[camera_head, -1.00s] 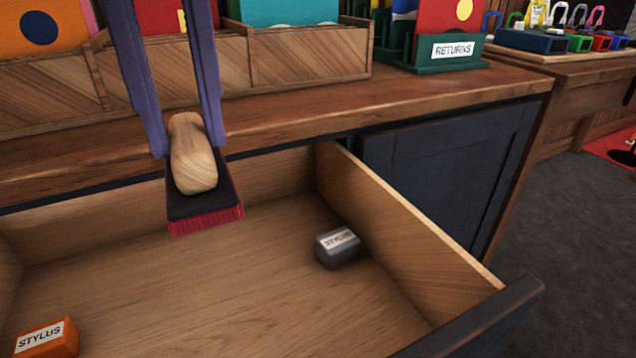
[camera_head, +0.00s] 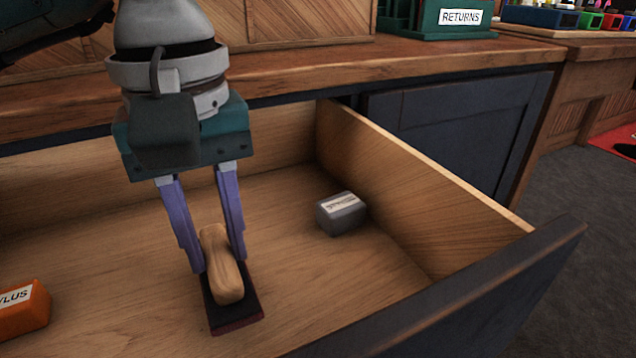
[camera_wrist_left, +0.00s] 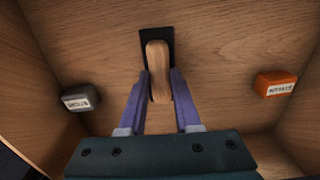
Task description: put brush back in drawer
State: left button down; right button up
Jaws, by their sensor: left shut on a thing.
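The brush (camera_head: 228,275) has a light wooden handle on a dark pad with a reddish edge. My left gripper (camera_head: 220,262) is shut on its handle, inside the open drawer (camera_head: 437,190), low over the drawer floor. I cannot tell whether the pad touches the floor. In the left wrist view the brush (camera_wrist_left: 159,70) shows between the two purple fingers of the left gripper (camera_wrist_left: 160,88), with the drawer floor behind it. My right gripper is not in view.
In the drawer, a grey stylus box (camera_head: 341,214) lies to the right of the brush and an orange stylus box (camera_head: 22,310) to the left. The drawer floor between them is clear. The wooden counter (camera_head: 430,66) with a green returns holder (camera_head: 445,20) stands behind.

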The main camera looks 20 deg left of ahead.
aim_at(218, 251)
pick_arm(q)
notch_tip(218, 251, down, 3)
jog(key=shift+r+b, duration=0.1)
jog(key=shift+b, duration=0.2)
jog(key=c, duration=0.6)
grip_release()
jog(key=shift+r, duration=0.3)
notch_tip(218, 251, up, 12)
jog(key=p, duration=0.4)
jog(key=shift+f, duration=0.25)
